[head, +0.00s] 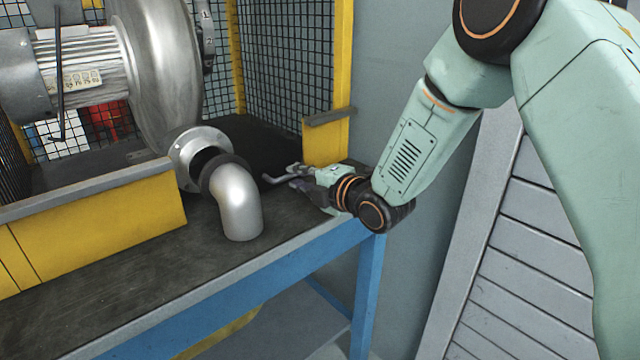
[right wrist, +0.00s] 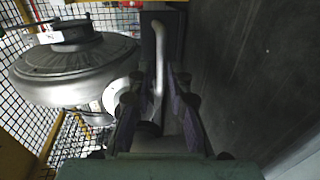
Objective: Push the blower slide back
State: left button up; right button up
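The blower has a round grey metal housing (head: 160,70) and a ribbed motor (head: 75,70), at the left in the head view. The housing also shows in the right wrist view (right wrist: 75,70). Its outlet flange (head: 190,150) faces a silver elbow pipe (head: 236,205) with a dark collar. A thin bent metal rod (head: 275,179) shows at my right gripper (head: 298,178), beside the pipe. In the right wrist view the rod (right wrist: 158,70) runs between the two fingers, which stand apart. I cannot tell whether they touch it. The slide itself is not clearly visible. My left gripper is not in view.
The dark bench top (head: 130,270) has a blue frame (head: 310,265). A yellow barrier (head: 95,225) stands at the left front and a yellow post (head: 328,140) just behind my right gripper. Mesh fencing (head: 285,60) closes the back. The front bench strip is clear.

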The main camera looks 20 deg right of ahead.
jog(key=v, duration=0.8)
jog(key=shift+s, duration=0.15)
